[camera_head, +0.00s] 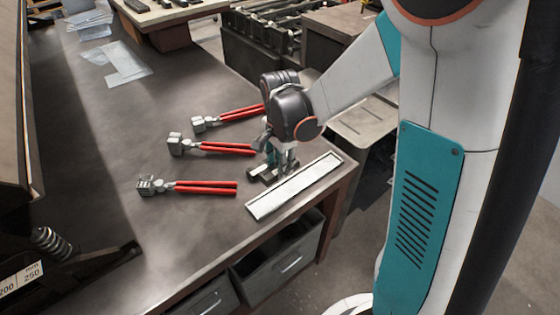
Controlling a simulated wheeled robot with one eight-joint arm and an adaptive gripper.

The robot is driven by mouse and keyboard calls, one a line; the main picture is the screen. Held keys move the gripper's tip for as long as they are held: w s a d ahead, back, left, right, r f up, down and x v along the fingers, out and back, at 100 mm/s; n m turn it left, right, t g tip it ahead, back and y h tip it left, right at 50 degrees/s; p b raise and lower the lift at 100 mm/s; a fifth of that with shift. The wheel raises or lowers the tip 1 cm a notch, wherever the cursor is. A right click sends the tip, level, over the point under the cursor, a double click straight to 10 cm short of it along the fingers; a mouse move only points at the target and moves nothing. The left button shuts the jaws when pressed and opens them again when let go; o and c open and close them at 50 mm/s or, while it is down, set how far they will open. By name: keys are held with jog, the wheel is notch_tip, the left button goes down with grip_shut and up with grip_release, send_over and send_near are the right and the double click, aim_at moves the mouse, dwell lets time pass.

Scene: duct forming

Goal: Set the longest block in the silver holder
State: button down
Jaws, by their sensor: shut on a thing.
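A long, flat silver holder (296,187) with a raised rim lies at a slant near the table's right front edge. My gripper (270,170) points down just behind and left of it, low over the table. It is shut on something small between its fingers. The wrist and fingers hide most of that piece, so its length and outline cannot be told. No other block can be made out clearly on the table.
Three red-handled pliers, at the back (228,117), middle (212,147) and front (188,187), lie left of my gripper. Clear sheets (122,65) lie farther back. A drawer (278,262) is below the edge.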

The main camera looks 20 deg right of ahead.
jog(key=shift+s+a, duration=0.2)
jog(key=shift+a, duration=0.05)
jog(key=shift+f, duration=0.15)
jog(key=shift+f+b, duration=0.5)
jog(key=shift+f, duration=0.05)
notch_tip(320, 180, down, 8)
jog(key=b, duration=0.6)
jog(key=shift+f, duration=0.15)
jog(key=c, duration=1.1)
grip_release()
